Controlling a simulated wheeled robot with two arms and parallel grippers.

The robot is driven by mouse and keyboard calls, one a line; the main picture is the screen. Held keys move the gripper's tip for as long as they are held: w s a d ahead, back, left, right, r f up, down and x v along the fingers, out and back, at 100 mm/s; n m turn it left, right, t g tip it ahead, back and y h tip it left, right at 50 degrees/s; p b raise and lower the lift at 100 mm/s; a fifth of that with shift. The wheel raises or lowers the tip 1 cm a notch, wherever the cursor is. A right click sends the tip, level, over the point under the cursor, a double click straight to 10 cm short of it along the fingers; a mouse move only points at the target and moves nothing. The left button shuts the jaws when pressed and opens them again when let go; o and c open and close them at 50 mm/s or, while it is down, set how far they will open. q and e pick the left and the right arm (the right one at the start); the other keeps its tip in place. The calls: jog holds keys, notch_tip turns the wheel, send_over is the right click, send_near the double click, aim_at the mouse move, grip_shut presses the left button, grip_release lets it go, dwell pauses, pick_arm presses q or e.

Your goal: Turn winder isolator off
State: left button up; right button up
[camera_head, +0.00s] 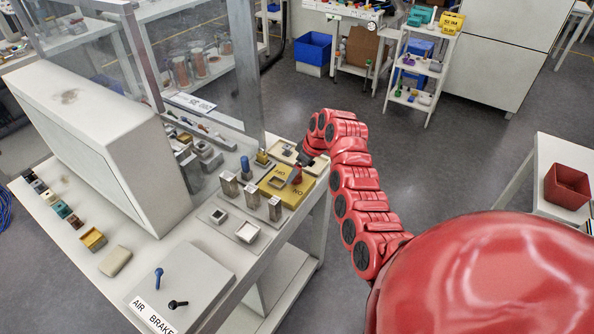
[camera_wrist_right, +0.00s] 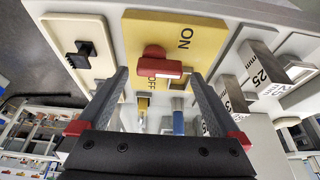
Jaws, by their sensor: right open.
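The isolator is a yellow plate (camera_head: 273,187) with a red handle (camera_head: 296,176), near the right edge of the bench in the head view. In the right wrist view the yellow plate (camera_wrist_right: 213,40) carries ON at upper right and OFF at lower left. Its red handle (camera_wrist_right: 160,67) stands out towards the camera. My right gripper (camera_wrist_right: 158,76) is open, with its fingers on either side of the handle. A gap shows on both sides, and nothing is gripped. In the head view my right gripper (camera_head: 309,160) is small and partly hidden by its arm. My left gripper is out of view.
A cream plate with a black switch (camera_wrist_right: 82,55) lies beside the yellow plate. Metal posts (camera_head: 252,194) marked 25 mm stand on the other side. A blue-topped peg (camera_head: 262,157) is close by. A clear panel (camera_head: 205,75) rises behind.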

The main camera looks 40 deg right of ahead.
jog(key=shift+x, duration=0.95)
jog(key=c, duration=1.2)
